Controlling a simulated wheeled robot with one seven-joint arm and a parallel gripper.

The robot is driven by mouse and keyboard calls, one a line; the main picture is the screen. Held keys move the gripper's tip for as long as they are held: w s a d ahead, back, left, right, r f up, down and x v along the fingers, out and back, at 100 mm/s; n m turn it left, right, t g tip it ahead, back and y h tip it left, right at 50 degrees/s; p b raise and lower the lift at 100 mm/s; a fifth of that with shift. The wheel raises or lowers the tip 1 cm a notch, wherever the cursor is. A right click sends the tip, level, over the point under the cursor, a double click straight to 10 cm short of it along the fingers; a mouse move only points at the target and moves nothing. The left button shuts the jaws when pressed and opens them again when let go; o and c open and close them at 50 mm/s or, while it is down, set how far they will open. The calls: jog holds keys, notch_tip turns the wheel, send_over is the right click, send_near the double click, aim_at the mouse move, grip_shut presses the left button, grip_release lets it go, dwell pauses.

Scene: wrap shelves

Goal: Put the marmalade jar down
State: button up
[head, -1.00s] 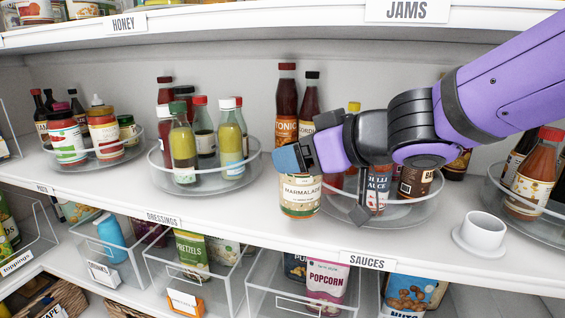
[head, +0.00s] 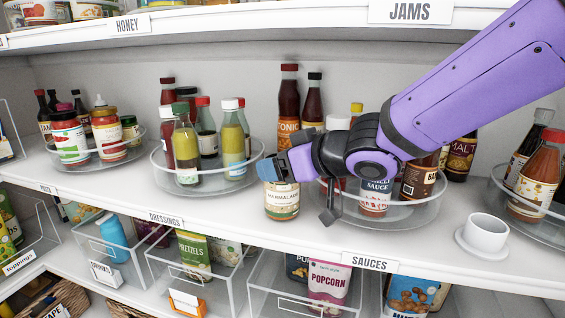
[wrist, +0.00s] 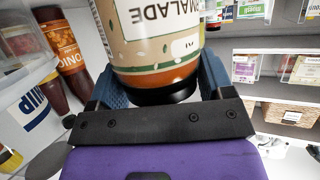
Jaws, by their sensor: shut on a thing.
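The marmalade jar (head: 282,203) has a cream label and orange contents. It is upright at the front of the middle shelf (head: 218,210), between two turntables. My gripper (head: 284,165) is around the upper part of the jar and covers its top. In the wrist view the jar (wrist: 160,45) sits between the two blue fingers of my gripper (wrist: 158,85), which are shut on it. I cannot tell whether the jar's base touches the shelf.
A clear turntable (head: 205,184) with several bottles is left of the jar. Another turntable (head: 400,217) with sauces is just right of it, behind my arm. A white cup (head: 486,232) on a saucer stands further right. Bare shelf lies at the front left.

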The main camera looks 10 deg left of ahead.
jog(key=shift+f, duration=0.1)
jog(key=o, duration=1.7)
jog(key=shift+d+r, duration=0.1)
jog(key=shift+r, duration=0.1)
jog(key=v, duration=1.1)
jog(key=shift+s+d+r, duration=0.25)
jog(key=shift+d, duration=0.05)
